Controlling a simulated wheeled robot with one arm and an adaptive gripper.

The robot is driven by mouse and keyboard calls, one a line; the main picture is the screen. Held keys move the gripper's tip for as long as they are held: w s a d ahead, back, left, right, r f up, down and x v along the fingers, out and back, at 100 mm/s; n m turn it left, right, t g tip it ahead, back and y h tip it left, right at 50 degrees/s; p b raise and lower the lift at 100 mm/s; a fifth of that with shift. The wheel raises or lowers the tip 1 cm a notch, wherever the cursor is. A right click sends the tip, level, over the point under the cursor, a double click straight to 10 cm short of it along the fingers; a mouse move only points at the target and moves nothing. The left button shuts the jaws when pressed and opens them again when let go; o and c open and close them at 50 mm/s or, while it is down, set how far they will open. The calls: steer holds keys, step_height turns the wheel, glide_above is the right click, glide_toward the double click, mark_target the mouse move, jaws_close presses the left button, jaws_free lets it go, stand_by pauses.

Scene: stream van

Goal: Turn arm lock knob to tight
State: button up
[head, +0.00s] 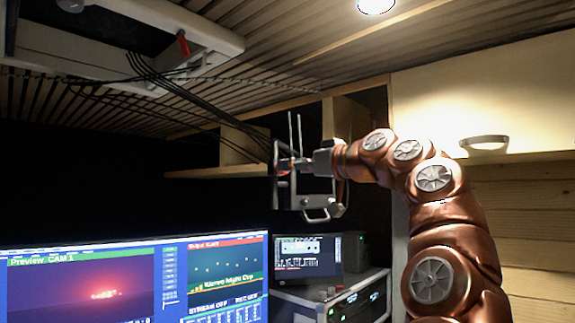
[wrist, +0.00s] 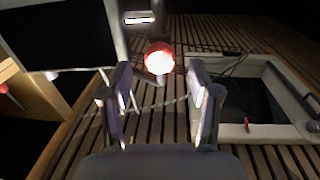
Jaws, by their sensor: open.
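A round red knob (wrist: 159,58) with a bright glare on its face is in the upper middle of the wrist view, on a grey metal post. It lines up with the gap between my fingertips and appears just beyond them; I cannot tell whether they touch it. My gripper (wrist: 161,72) is open, with one finger on each side and nothing between the pads. In the head view, my gripper (head: 292,165) reaches left to a grey bracket in mid-air. A small red patch (head: 283,168) there looks like the knob, partly hidden. I cannot read any tight mark.
A ceiling hatch (head: 130,52) with a red handle (head: 183,43) is at upper left, with black cables (head: 200,98) hanging towards the bracket. A large screen (head: 110,285) and a small monitor (head: 308,258) stand below. A wooden cabinet (head: 440,100) is at right.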

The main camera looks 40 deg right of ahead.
steer(key=w, duration=0.3)
steer(key=shift+w+a+p, duration=0.2)
steer(key=shift+a+p, duration=0.05)
steer(key=shift+p, duration=0.05)
steer(key=shift+c, duration=0.4)
steer(key=c, duration=1.1)
